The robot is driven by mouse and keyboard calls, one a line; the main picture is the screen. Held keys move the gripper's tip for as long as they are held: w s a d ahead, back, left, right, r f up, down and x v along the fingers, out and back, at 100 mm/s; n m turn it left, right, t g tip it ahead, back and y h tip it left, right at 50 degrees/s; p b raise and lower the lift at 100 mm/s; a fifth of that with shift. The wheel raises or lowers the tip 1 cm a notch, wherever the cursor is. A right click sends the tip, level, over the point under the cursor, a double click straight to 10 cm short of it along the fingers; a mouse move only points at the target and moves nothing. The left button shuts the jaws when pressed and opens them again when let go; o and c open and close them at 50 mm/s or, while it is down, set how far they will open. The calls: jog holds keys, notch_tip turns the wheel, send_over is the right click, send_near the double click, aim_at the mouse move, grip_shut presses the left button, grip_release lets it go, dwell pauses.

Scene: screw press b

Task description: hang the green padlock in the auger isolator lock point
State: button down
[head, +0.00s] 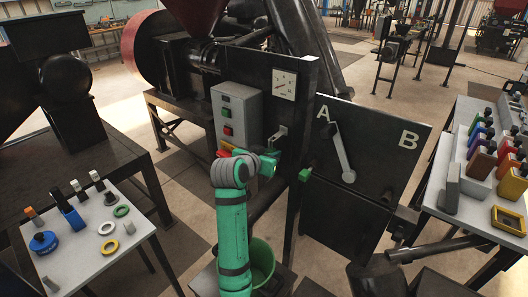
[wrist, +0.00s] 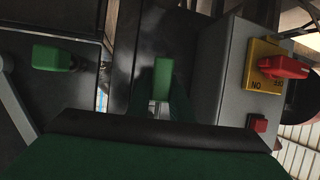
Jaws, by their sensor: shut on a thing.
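My gripper (head: 275,155) is in front of the black machine panel, right of the grey control box. In the wrist view its dark fingers are shut on the green padlock (wrist: 162,78), a small green block near the middle. The auger isolator, a red handle on a yellow plate (wrist: 262,55), is on the grey box to the right in the wrist view. In the head view its red and yellow parts (head: 229,149) are partly hidden by my arm. I cannot make out the lock hole, and the padlock shows apart from the isolator.
A green knob (head: 305,175) sticks out by the black A/B panel (head: 375,135) with its grey lever (head: 343,155). A green bucket (head: 262,262) stands below. Side tables hold tags, rings and coloured blocks.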

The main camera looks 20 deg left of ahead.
jog(key=shift+w, duration=0.1)
jog(key=shift+s+d+r, duration=0.2)
jog(key=shift+s+r, duration=0.1)
jog(key=shift+r, duration=0.35)
jog(key=shift+s+a+r, duration=0.15)
jog(key=shift+r, duration=0.25)
jog(key=shift+s+a, duration=0.3)
jog(key=shift+s, duration=0.4)
jog(key=shift+s+a, duration=0.25)
jog(key=shift+s, duration=0.45)
jog(key=shift+s+a, duration=0.25)
jog(key=shift+s, duration=0.35)
jog(key=shift+s+a, duration=0.2)
jog(key=shift+s, duration=0.4)
jog(key=s+a+f+m+h, duration=0.2)
jog(key=s+a+f, duration=0.2)
jog(key=a+f, duration=1.2)
jog(key=a, duration=0.3)
jog(key=shift+h, duration=0.4)
jog(key=shift+w+f+g, duration=0.1)
jog(key=shift+w+g, duration=0.05)
jog(key=shift+g, duration=0.15)
jog(key=shift+w+d, duration=0.3)
jog(key=shift+w, duration=0.55)
jog(key=shift+w+d, duration=0.35)
jog(key=shift+w, duration=0.5)
jog(key=shift+w+d, duration=0.3)
jog(key=shift+w, duration=0.55)
